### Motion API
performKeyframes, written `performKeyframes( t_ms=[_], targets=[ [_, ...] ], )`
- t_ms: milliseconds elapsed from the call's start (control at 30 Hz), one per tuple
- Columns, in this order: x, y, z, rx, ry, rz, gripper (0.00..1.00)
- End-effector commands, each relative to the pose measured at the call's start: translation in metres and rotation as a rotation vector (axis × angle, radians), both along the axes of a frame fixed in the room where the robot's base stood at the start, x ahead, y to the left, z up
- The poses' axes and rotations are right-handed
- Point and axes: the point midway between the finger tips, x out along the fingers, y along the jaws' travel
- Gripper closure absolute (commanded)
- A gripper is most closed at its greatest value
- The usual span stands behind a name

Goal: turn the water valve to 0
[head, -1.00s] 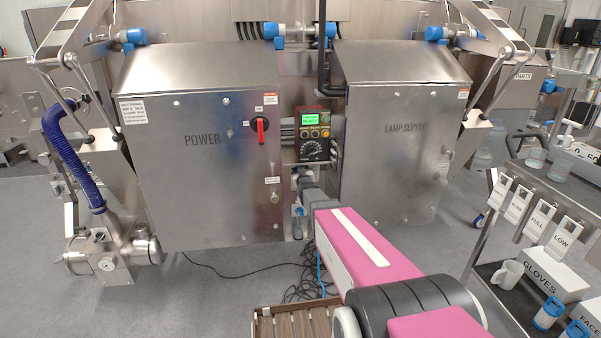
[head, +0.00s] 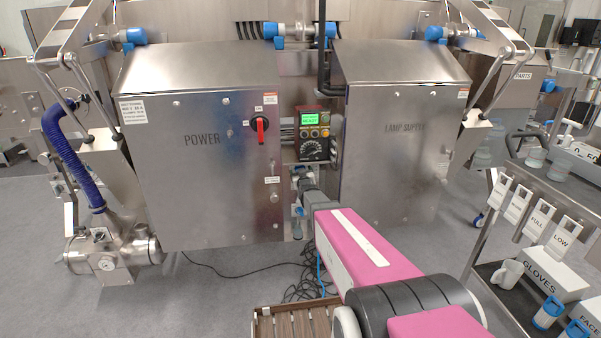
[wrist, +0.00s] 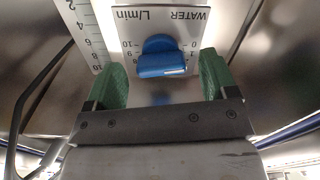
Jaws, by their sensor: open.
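The blue water valve knob (wrist: 160,62) sits on a white plate (wrist: 190,22) marked WATER L/min, which appears upside down in the wrist view. Its scale shows 0 at the right of the knob and 10 at the left. The knob's broad blue handle faces me; I cannot tell which number it points to. My gripper (wrist: 163,72) is open, with one green finger on the left of the knob and one on the right. Gaps show between the fingers and the knob. In the head view the valve cannot be made out, and my wrist reaches between two steel cabinets.
The POWER cabinet (head: 205,185) with a red switch (head: 261,128) stands left, and the LAMP SUPPLY cabinet (head: 395,165) right. A control panel (head: 312,133) with a green screen is between them. A second ruled scale (wrist: 85,30) is beside the valve plate. A shelf cart (head: 545,215) stands right.

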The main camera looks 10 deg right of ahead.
Motion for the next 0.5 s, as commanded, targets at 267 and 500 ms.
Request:
performKeyframes(
  t_ms=[267, 500],
  targets=[
    [-0.055, 0.0, 0.001, 0.0, 0.002, 0.0, 0.21],
    [-0.087, 0.0, 0.0, -0.001, 0.001, 0.0, 0.21]
  ],
)
